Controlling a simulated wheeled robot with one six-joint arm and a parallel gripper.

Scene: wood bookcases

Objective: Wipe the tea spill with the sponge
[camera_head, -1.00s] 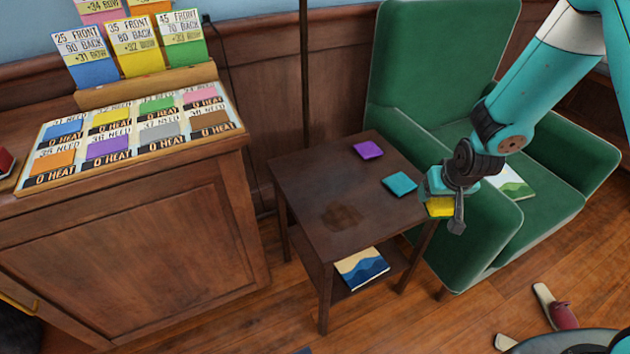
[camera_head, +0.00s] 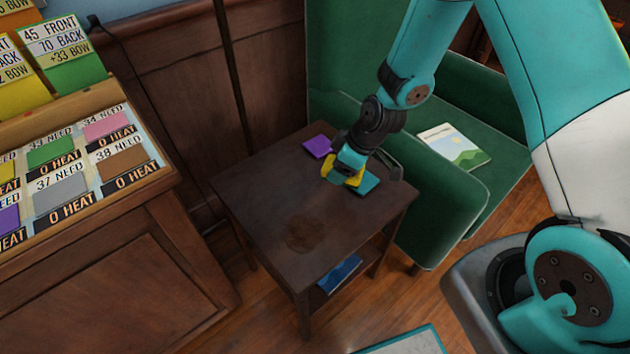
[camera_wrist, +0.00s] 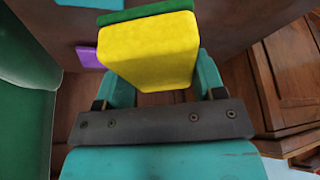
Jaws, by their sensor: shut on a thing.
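My gripper (camera_head: 349,165) is shut on a yellow sponge (camera_head: 335,178) above the right back part of the small dark table (camera_head: 260,190). In the wrist view the sponge (camera_wrist: 150,50) shows a green layer on its far end. The tea spill (camera_head: 305,234) is a brown stain near the table's front, to the left of and nearer than the sponge. I cannot tell whether the sponge touches the tabletop.
A purple square (camera_head: 318,147) and a teal square (camera_head: 366,184) lie on the table close to my gripper. A book (camera_head: 340,273) lies on the shelf below. A green armchair (camera_head: 440,220) stands right, a wooden cabinet (camera_head: 130,270) left.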

